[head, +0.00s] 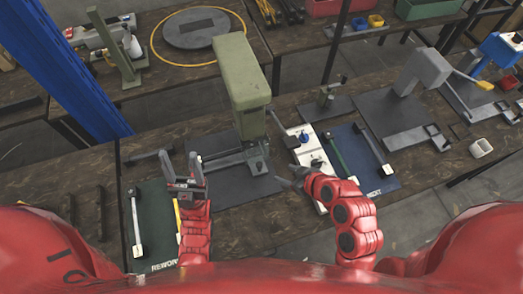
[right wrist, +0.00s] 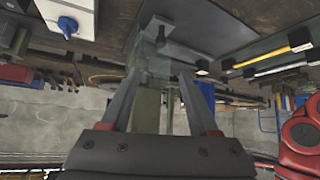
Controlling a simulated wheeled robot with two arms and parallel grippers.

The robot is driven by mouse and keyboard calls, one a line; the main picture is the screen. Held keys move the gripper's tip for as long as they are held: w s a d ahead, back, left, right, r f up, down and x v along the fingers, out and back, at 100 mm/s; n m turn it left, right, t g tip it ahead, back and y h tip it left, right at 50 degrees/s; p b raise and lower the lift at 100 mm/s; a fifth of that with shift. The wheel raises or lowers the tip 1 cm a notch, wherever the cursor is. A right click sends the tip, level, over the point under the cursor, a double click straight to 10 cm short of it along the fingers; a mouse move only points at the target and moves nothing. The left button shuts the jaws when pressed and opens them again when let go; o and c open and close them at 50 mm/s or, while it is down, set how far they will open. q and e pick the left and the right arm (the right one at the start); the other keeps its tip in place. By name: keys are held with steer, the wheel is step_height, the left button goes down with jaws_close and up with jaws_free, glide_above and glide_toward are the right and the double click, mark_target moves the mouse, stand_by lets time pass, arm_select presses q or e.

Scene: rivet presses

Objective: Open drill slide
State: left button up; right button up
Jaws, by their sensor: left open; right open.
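The green press (head: 243,78), which may be the drill, stands on the workbench with a grey metal base (head: 236,157) on a dark plate. Which part is its slide I cannot tell. My left gripper (head: 187,172) is open at the left of this base, above the bench. My right gripper (head: 290,176) is open just right of the base, near the white control box (head: 311,153) with a blue knob. In the right wrist view, the open right gripper (right wrist: 160,78) has its fingers apart, with the green press (right wrist: 148,108) beyond them in the gap, upside down.
A green rework mat (head: 153,215) lies at the left and a blue reject mat (head: 352,145) at the right, both with bars on them. A grey press (head: 424,70) stands further right. A blue post (head: 75,65) rises at the left.

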steer(key=b, duration=1.1)
glide_toward(259, 164)
steer(key=p+x, duration=0.1)
steer(key=x, duration=0.5)
steer(key=shift+a+p, duration=0.1)
steer(key=shift+p, duration=0.3)
steer(key=shift+w+a+f, duration=0.3)
steer(key=shift+w+f, duration=0.05)
steer(key=shift+f, duration=0.2)
steer(key=shift+w+a+f, duration=0.15)
steer(key=shift+w+f, duration=0.1)
steer(key=shift+f, duration=0.1)
jaws_close()
